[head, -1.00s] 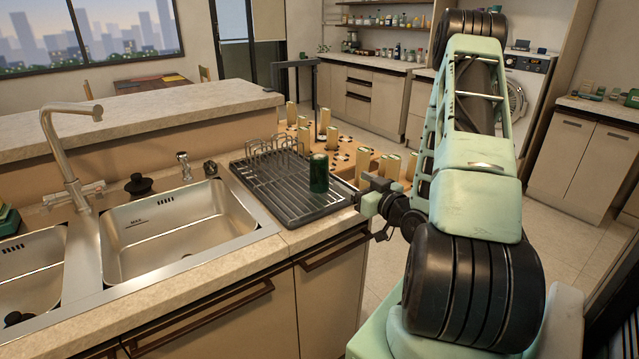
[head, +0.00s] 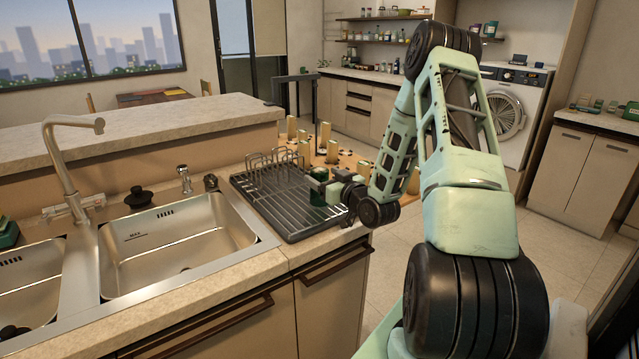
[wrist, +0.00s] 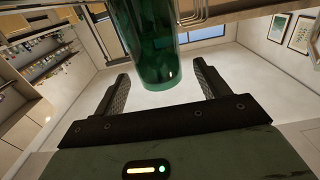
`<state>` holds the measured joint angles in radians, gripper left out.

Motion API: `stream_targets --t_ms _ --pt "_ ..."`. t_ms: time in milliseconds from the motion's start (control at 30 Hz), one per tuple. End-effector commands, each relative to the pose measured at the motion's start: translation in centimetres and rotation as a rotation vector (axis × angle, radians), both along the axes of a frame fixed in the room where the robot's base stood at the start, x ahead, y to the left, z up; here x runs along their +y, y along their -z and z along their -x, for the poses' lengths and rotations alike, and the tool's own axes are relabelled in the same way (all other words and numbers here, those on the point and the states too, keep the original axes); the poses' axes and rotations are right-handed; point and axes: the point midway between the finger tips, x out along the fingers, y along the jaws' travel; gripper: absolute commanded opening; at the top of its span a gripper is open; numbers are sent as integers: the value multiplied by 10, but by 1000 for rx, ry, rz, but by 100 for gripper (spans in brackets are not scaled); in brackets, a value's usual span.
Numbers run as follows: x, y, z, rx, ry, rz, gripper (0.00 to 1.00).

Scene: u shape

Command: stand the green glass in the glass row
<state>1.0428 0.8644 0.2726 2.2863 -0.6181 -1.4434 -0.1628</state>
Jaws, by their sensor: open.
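The green glass (head: 317,194) stands upright on the dark drying rack (head: 290,213), at its right end by the counter edge. My gripper (head: 328,190) is beside the glass on its right, with the fingers open. In the wrist view the green glass (wrist: 158,50) shows in the gap between the two open fingertips of my gripper (wrist: 161,70); I cannot tell whether they touch it. Several cream cylinders (head: 325,135) stand on a lower wooden surface (head: 345,158) behind the rack; I cannot tell whether they are the glass row.
Wire plate holders (head: 272,172) rise from the back left of the rack. A steel sink (head: 178,245) with a tall faucet (head: 62,165) lies to the left. A raised counter ledge (head: 140,125) runs behind. Open floor (head: 400,235) lies right of the counter.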

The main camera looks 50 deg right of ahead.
Motion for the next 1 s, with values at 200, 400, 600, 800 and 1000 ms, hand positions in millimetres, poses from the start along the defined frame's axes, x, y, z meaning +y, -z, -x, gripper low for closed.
stream_targets --t_ms 200,400,600,800,1000 --pt "-3 1 -12 1 0 -1 74" --pt "-3 1 -11 1 0 -1 60" --pt "-3 0 -11 0 0 0 16" --pt "-3 0 -11 -1 0 0 16" --pt "-3 -8 -12 -2 -1 1 16"
